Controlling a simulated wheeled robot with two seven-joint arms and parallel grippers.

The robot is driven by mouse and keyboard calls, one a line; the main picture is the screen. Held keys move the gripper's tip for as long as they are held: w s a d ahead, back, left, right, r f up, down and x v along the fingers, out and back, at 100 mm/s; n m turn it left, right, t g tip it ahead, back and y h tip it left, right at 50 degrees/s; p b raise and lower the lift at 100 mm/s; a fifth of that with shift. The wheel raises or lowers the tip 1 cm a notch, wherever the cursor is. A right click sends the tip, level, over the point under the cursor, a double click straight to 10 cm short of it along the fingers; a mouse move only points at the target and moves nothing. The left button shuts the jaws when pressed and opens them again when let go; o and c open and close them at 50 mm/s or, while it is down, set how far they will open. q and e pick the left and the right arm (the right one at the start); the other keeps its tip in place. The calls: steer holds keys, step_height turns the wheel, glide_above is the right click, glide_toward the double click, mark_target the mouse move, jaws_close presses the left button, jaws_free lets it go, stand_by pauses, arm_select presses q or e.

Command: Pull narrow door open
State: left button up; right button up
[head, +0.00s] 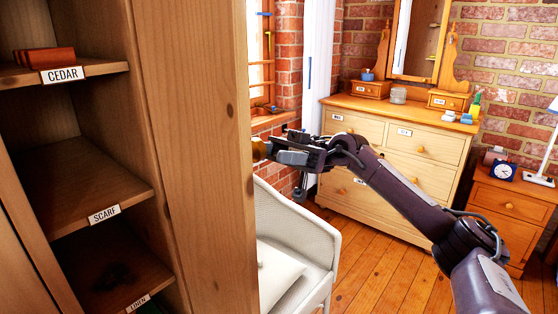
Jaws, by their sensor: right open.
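The narrow door (205,130) is a tall plain wooden panel beside the shelf compartment. It stands open, and the labelled shelves show to its left. A round wooden knob (258,149) peeks out past the door's right edge. My right gripper (268,152) is open at the knob, with its fingertips close to it. Part of the knob and the door's outer face are hidden, so I cannot tell whether the fingers touch it. My left gripper is not in view.
Shelves (85,185) hold reddish cedar blocks (45,56). A white cushioned seat (296,232) stands behind the door. A dresser (398,148) and a nightstand (508,207) with a clock (502,171) stand farther back. Open wooden floor (370,270) lies between.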

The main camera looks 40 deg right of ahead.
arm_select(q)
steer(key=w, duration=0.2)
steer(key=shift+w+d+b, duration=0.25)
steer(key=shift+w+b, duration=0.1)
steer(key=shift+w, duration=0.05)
arm_select(e)
steer(key=v, duration=0.3)
steer(key=shift+d, duration=0.2)
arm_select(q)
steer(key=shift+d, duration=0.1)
